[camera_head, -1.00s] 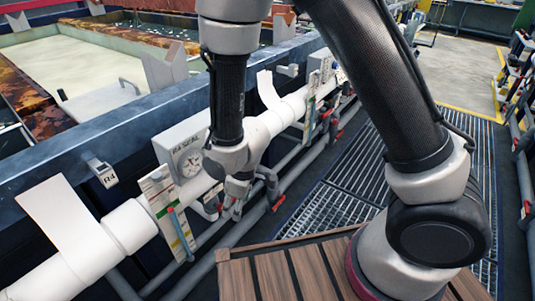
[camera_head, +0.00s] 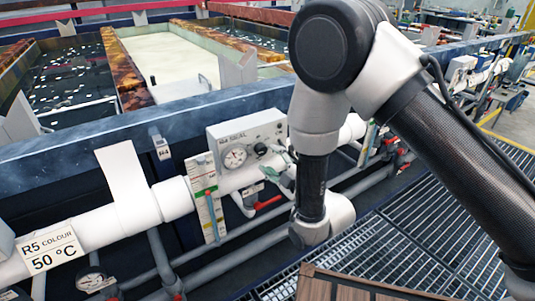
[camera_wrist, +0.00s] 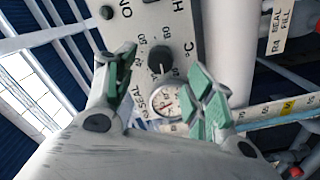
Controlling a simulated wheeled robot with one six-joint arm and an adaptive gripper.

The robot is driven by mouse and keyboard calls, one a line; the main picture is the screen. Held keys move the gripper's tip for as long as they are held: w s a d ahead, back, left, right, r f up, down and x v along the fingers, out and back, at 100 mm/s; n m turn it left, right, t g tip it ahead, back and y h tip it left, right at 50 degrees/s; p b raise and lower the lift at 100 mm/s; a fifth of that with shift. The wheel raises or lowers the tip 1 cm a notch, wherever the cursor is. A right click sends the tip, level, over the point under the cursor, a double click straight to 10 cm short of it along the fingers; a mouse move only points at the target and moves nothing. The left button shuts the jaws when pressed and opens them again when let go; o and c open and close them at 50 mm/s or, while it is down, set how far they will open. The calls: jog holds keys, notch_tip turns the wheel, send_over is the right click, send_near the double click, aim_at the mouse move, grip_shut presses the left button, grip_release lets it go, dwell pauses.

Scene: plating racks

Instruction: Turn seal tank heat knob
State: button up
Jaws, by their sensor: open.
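The seal tank control box (camera_head: 217,139), pale grey and marked SEAL, is mounted on the tank's side, with a round gauge (camera_head: 235,158) on its face. The black heat knob (camera_head: 261,149) is right of the gauge. In the wrist view the knob (camera_wrist: 160,61) has a temperature scale around it, and the gauge (camera_wrist: 167,103) shows just below it. My gripper (camera_wrist: 162,66) is open, its green-padded fingers either side of the knob in the picture; no contact is visible. In the head view my gripper (camera_head: 284,172) is beside the box, partly hidden by my arm.
A white pipe (camera_head: 112,228) runs along the tank side below the blue rim (camera_head: 105,135). A level plate (camera_head: 202,190) stands left of the box. A red-handled valve (camera_head: 268,202) and grey pipes are below. Metal grating (camera_head: 420,225) lies at right.

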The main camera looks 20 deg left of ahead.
aim_at(263, 152)
jog(key=x, duration=0.5)
jog(key=c, duration=1)
